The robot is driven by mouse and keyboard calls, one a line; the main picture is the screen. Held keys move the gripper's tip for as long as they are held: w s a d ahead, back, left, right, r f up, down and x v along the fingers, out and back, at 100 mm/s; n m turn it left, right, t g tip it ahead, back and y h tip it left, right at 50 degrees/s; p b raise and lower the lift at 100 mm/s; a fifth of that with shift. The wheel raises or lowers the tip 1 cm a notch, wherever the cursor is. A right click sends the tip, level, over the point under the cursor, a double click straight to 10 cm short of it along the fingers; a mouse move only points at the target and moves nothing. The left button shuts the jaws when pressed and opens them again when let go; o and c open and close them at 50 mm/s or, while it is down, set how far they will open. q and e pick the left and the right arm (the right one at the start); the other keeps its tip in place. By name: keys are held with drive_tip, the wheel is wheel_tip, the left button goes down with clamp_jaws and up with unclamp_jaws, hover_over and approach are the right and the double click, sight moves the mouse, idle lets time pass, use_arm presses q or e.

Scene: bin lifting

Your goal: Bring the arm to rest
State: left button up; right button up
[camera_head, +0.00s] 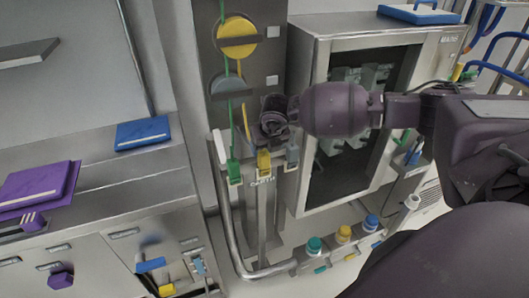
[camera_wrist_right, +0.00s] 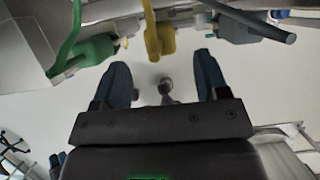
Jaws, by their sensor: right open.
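My right arm (camera_head: 335,110) comes in from the right of the head view and reaches across in front of the steel cabinet. My right gripper (camera_head: 275,117) is at its end, above the green plug (camera_head: 233,172), the yellow plug (camera_head: 264,161) and the grey plug (camera_head: 292,155) on the cart rail. In the wrist view the two dark fingers of the right gripper (camera_wrist_right: 161,72) stand wide apart with nothing held between them. The yellow plug (camera_wrist_right: 159,40) shows just beyond the fingertips. My left gripper is in neither view.
The steel cabinet (camera_head: 420,42) with a dark door stands behind the arm. A steel counter (camera_head: 110,185) with a blue box (camera_head: 142,133) and purple box (camera_head: 38,188) lies left. Teal (camera_head: 314,245), yellow (camera_head: 343,233) and blue (camera_head: 371,222) caps sit low. Cables hang near the gripper.

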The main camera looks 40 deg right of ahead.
drive_tip(key=shift+v, duration=1.2)
